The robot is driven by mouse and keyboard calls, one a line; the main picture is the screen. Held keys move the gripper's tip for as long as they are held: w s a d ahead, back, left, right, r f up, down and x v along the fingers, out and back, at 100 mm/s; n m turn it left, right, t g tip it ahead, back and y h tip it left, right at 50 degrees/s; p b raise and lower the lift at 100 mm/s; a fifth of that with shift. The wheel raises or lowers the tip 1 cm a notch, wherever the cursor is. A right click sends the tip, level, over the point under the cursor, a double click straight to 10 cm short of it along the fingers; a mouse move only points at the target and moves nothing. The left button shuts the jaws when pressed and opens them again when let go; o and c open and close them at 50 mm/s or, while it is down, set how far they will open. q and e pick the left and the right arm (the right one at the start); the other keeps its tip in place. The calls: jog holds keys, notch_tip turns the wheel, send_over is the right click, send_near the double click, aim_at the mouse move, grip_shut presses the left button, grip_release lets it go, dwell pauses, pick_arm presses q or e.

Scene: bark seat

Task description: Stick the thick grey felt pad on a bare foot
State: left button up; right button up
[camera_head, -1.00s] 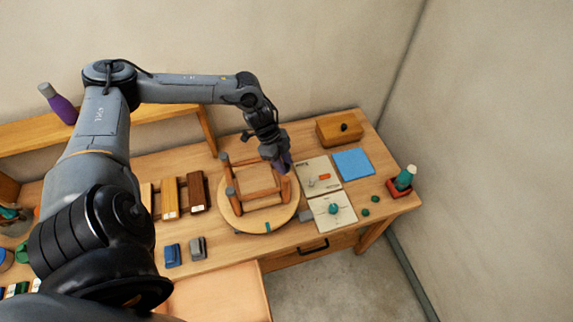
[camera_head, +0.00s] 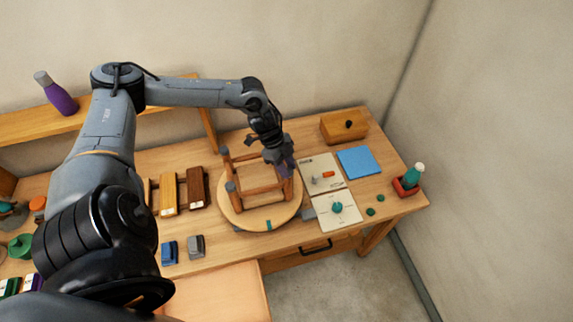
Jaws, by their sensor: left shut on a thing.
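The small wooden stool (camera_head: 260,214) stands upside down, its round seat flat on the bench and its legs pointing up. The two left legs end in grey tips (camera_head: 231,186). My left gripper (camera_head: 285,168) is shut at the right-hand legs, over the seat's upper right. What it holds is mostly hidden by the fingers; I take it to be the thick grey felt pad, but cannot make out its shape or whether it touches a foot. My right gripper is not in view.
Two cards with small parts, the upper card (camera_head: 310,163) and the lower card (camera_head: 325,221), lie right of the stool. Brushes (camera_head: 196,187) and two small blocks (camera_head: 169,253) lie left.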

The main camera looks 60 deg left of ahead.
pick_arm(q)
jog(key=shift+p, duration=0.35)
dwell(0.7)
jog(key=shift+f, duration=0.3)
dwell(0.6)
jog(key=o, duration=1.4)
jog(key=shift+r, duration=0.1)
notch_tip(320, 180, up, 2)
jog(key=p, duration=0.2)
jog(key=shift+r+p, duration=0.25)
jog(key=shift+p, duration=0.15)
notch_tip(320, 180, up, 4)
jog(key=p, duration=0.4)
jog(key=shift+r, duration=0.15)
